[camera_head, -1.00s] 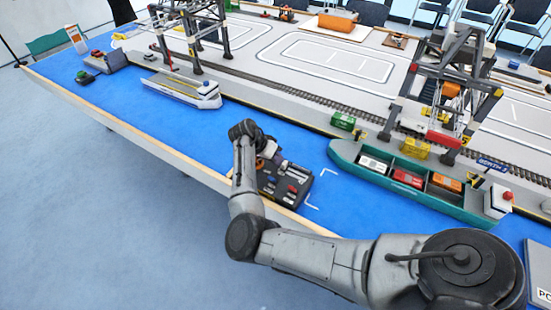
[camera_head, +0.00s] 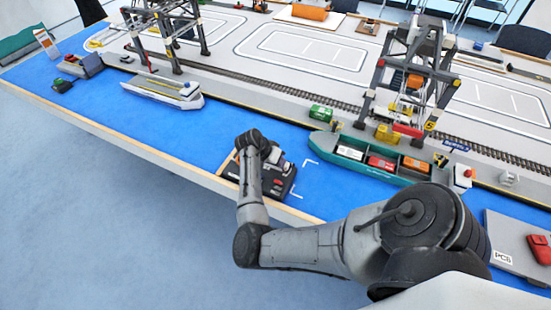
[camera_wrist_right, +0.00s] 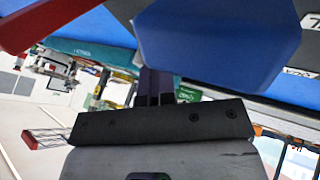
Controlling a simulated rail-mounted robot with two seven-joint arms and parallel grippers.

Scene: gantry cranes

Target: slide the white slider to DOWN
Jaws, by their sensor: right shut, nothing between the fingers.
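My right gripper (camera_wrist_right: 156,74) is shut and empty in the right wrist view. Its fingertips are close to a large blue piece (camera_wrist_right: 215,35), with a red piece (camera_wrist_right: 45,22) at the upper left. I cannot tell whether the fingers touch the blue piece. My left gripper is out of view.
A green ship (camera_head: 330,152) with containers lies to the right of the box, and a grey crane (camera_head: 415,70) stands behind it. A white ship (camera_head: 165,95) lies at the left. A grey panel (camera_head: 510,245) is at the far right.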

